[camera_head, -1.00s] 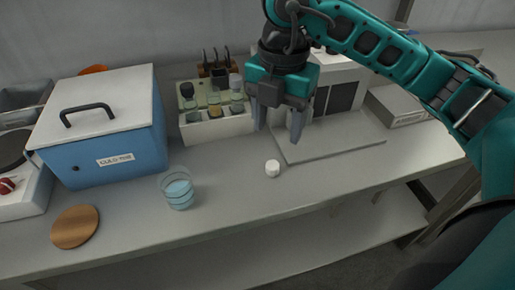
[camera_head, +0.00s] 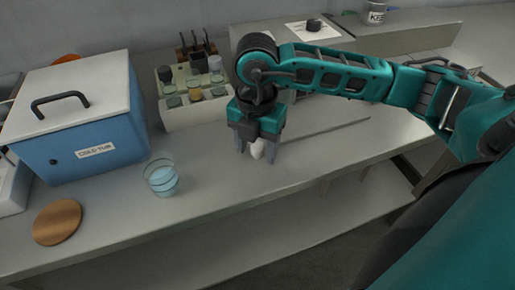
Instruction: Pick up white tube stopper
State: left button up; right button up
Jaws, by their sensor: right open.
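The small white tube stopper (camera_head: 257,149) stands on the grey bench top in the head view. My right gripper (camera_head: 257,151) is directly over it, pointing down, with the stopper showing between its two dark fingers. The fingers are open. Part of the stopper is hidden by the gripper, and I cannot tell whether a finger touches it. My left gripper is not in view.
A glass of bluish liquid (camera_head: 162,178) and a round wooden disc (camera_head: 57,222) stand to the left. Behind are a blue cold box (camera_head: 85,142) with a white lid and a white rack (camera_head: 196,113) of vials. The bench's front edge (camera_head: 230,200) is close.

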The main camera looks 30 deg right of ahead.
jog(key=shift+f, duration=0.25)
jog(key=c, duration=1.1)
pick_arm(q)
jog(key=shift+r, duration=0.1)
pick_arm(e)
jog(key=shift+r, duration=0.15)
